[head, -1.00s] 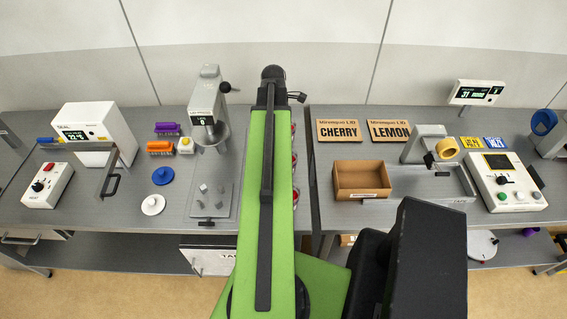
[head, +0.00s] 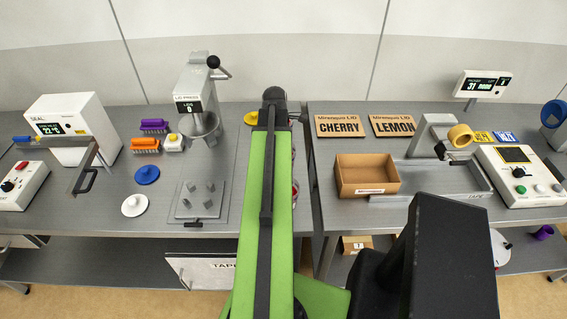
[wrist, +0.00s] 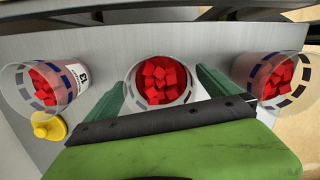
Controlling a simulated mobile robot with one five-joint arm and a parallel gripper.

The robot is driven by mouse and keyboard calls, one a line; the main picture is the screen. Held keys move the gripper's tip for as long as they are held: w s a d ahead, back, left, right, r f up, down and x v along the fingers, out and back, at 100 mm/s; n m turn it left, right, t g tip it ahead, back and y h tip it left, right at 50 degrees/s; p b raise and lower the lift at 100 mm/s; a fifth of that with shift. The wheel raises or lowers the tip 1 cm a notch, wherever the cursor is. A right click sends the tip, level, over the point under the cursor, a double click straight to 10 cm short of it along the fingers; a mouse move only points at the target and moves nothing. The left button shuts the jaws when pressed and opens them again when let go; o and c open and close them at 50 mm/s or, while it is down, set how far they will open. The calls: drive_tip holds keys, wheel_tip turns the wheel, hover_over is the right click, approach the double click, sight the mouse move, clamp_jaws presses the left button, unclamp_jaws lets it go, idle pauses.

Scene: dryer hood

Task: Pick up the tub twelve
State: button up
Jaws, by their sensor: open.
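Several clear tubs of red cubes stand in a row on the grey bench. In the wrist view a middle tub (wrist: 160,82) sits between the two green fingers of my gripper (wrist: 163,92), which is open, one finger on each side. Its number is not visible. A left tub (wrist: 42,88) has a white label that seems to read 13, turned in the picture. A right tub (wrist: 276,78) shows no readable label. In the head view my arm hides most of the tubs; only red slivers (head: 294,190) show at its right edge.
A yellow knobbed piece (wrist: 48,127) lies beside the left tub. In the head view a lid press (head: 198,105) stands left of my arm, and an open cardboard box (head: 366,177) stands right, near the CHERRY and LEMON signs. A gap separates the two benches.

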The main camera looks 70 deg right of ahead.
wheel_tip(320, 180, down, 2)
drive_tip(key=shift+s+f+b, duration=0.1)
drive_tip(key=shift+f+b, duration=0.05)
drive_tip(key=shift+b, duration=0.35)
drive_tip(key=c, duration=1.7)
